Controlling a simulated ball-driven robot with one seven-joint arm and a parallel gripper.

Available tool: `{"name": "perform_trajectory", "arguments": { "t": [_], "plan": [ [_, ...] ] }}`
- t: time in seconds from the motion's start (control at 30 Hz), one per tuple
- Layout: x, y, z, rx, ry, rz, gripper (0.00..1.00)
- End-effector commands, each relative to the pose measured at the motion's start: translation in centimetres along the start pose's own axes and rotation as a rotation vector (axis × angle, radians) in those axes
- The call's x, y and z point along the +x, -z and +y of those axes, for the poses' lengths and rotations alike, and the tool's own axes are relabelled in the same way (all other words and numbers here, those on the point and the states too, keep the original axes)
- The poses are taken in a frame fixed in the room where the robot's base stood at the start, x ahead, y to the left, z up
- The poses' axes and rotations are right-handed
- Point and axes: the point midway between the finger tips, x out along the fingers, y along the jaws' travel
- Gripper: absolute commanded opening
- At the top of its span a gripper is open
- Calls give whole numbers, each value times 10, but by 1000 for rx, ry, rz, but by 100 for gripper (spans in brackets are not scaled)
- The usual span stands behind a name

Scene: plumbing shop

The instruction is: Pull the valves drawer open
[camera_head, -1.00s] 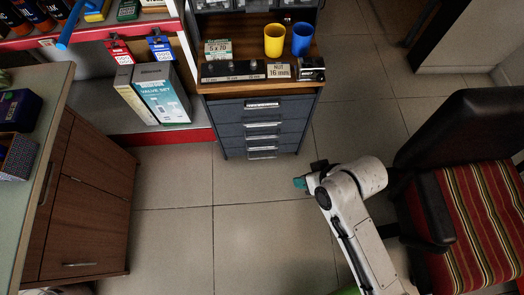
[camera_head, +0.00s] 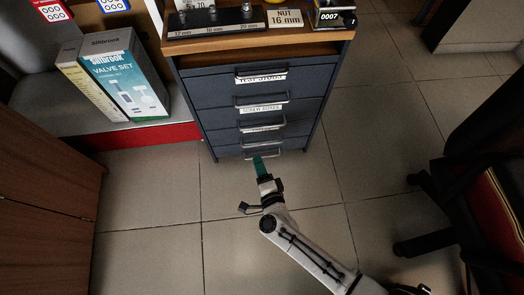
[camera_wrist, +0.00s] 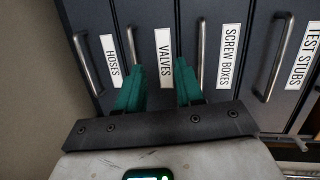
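The grey-blue drawer cabinet (camera_head: 215,120) has a stack of shut drawers with bar handles. The wrist view shows it turned sideways. There, the valves drawer shows its VALVES label (camera_wrist: 164,58) and its bar handle (camera_wrist: 132,45) just left of it. My gripper (camera_wrist: 160,88) is open and empty, its two teal fingers apart before the drawer fronts. The left finger overlaps the lower end of the valves handle in the picture; contact cannot be told. The right finger is near the screw boxes handle (camera_wrist: 201,42). In the head view, my gripper (camera_head: 260,163) is low before the cabinet, overlapping the bottom handle.
The hoses drawer label (camera_wrist: 112,58) is left of the valves one, and the test stubs label (camera_wrist: 305,55) is far right. A valve set box (camera_head: 125,80) stands on the shelf at left. A chair (camera_head: 480,200) is at right. Floor (camera_head: 160,210) before the cabinet is clear.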

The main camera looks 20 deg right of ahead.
Motion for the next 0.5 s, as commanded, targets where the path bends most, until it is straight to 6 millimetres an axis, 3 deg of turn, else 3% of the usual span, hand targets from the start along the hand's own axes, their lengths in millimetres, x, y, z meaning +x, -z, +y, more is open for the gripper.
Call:
{"name": "perform_trajectory", "arguments": {
  "t": [0.03,0.13,0.33,0.5],
  "plan": [
    [1,5,26,25,-9,50,37],
    [-3,16,46,63,-22,133,37],
    [-2,25,57,86,-30,191,37],
    [21,29,59,87,-29,192,37]
  ]
}}
